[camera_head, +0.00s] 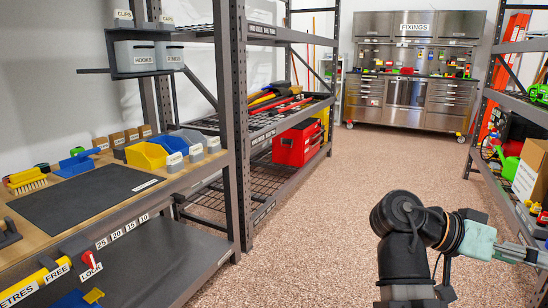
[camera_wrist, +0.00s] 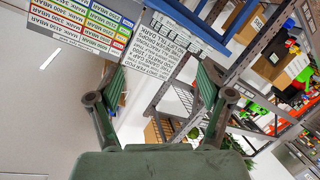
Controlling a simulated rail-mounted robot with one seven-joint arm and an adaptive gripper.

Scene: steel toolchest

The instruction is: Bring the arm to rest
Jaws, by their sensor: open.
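My arm shows at the lower right of the head view, raised over the aisle floor. My gripper (camera_head: 522,252) points to the right, and its end meets the right edge of the picture. In the wrist view my gripper (camera_wrist: 162,78) has its two fingers well apart with nothing between them. Behind the fingers are a printed label sheet and shelving, and the fingers do not visibly touch them. The exact distance to them cannot be told.
A workbench with a dark mat (camera_head: 78,197) stands at left, with a yellow bin (camera_head: 146,155). A red toolbox (camera_head: 296,145) sits on the rack behind. The steel toolchest (camera_head: 405,95) is at the back. A loaded shelf with a cardboard box (camera_head: 531,170) stands right. The aisle floor (camera_head: 320,225) is clear.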

